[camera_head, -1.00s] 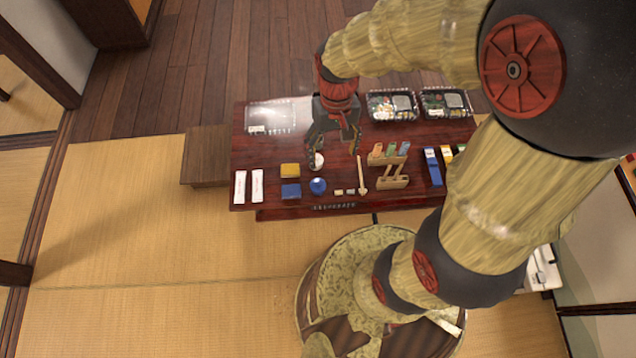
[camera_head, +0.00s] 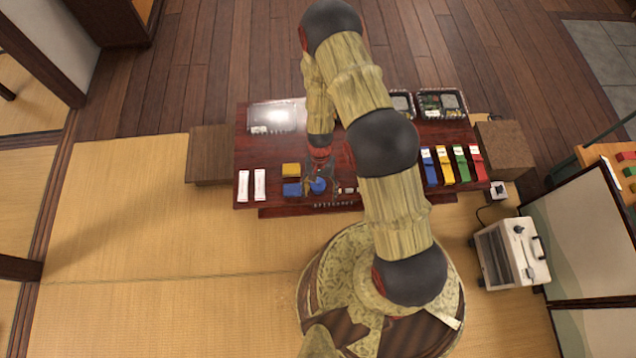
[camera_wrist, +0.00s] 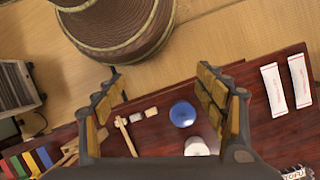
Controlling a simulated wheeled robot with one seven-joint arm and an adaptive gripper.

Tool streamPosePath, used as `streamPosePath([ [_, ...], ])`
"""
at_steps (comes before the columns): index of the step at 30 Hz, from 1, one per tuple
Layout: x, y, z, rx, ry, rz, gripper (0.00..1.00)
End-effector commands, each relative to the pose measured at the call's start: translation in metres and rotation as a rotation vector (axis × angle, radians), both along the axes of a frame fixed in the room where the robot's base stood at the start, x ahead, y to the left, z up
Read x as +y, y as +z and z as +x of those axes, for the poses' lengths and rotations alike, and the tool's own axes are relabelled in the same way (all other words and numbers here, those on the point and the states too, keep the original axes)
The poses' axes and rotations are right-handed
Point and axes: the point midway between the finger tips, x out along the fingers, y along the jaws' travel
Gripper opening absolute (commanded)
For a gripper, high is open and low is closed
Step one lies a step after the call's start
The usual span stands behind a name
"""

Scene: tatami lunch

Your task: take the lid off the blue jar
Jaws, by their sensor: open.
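The blue jar (camera_head: 318,186) stands near the front edge of the dark red table, seen from above as a round blue shape. In the wrist view the blue jar (camera_wrist: 183,114) shows a round blue top with a small paler spot, between the lines of my two fingers. A round white item (camera_wrist: 197,146) is beside it. My gripper (camera_wrist: 166,85) is open and empty, its fingers spread wide either side of the jar. In the head view my gripper (camera_head: 320,180) is over the jar's area; whether it touches is unclear.
White packets (camera_head: 260,184) lie at the table's left.

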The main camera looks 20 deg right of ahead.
Motion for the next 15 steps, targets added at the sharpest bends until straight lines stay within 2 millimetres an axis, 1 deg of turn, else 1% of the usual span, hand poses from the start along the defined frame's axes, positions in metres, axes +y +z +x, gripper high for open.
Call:
streamPosePath([
  [1,-0.001,-0.018,-0.002,-0.003,-0.034,-0.016,0.71],
  [4,-0.005,-0.051,0.004,-0.035,-0.113,-0.056,0.71],
  [5,-0.007,-0.06,0.009,-0.053,-0.142,-0.069,0.71],
  [6,-0.01,-0.074,0.022,-0.091,-0.188,-0.091,0.71],
  [7,-0.012,-0.078,0.037,-0.127,-0.225,-0.106,0.71],
  [9,-0.018,-0.079,0.07,-0.208,-0.298,-0.133,0.71],
  [10,-0.02,-0.079,0.081,-0.235,-0.325,-0.144,0.71],
  [12,-0.025,-0.08,0.093,-0.275,-0.377,-0.163,0.71],
  [15,-0.029,-0.081,0.1,-0.306,-0.423,-0.179,0.71],
])
